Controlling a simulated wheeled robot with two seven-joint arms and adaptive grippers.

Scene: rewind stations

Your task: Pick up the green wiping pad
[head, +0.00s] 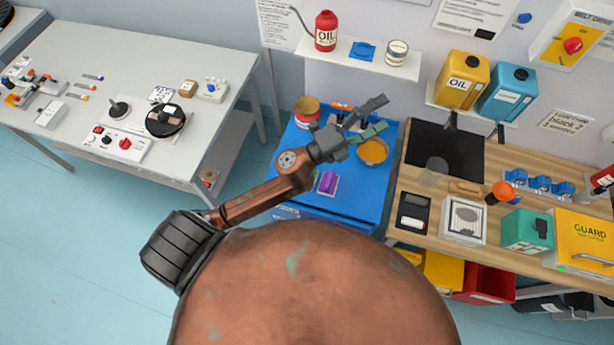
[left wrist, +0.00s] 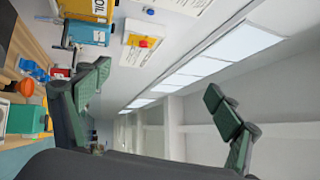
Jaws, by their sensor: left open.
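I cannot make out a green wiping pad for certain in either view. A purple block (head: 327,182) lies on a small light plate on the blue cart top (head: 290,150). My left gripper (head: 374,117) is open and empty above the back of this cart, near an orange-filled bowl (head: 373,151). Its two spread fingers, with green inner faces, also show in the left wrist view (left wrist: 157,82), with nothing between them. My left arm hides part of the cart top. My right gripper is in neither view.
A wooden bench (head: 470,188) at right holds a black mat (head: 445,150), a green box (head: 527,231) and a yellow guard box (head: 580,240). A red oil bottle (head: 326,31) stands on a shelf behind. A white table (head: 75,75) is at left, with open floor before it.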

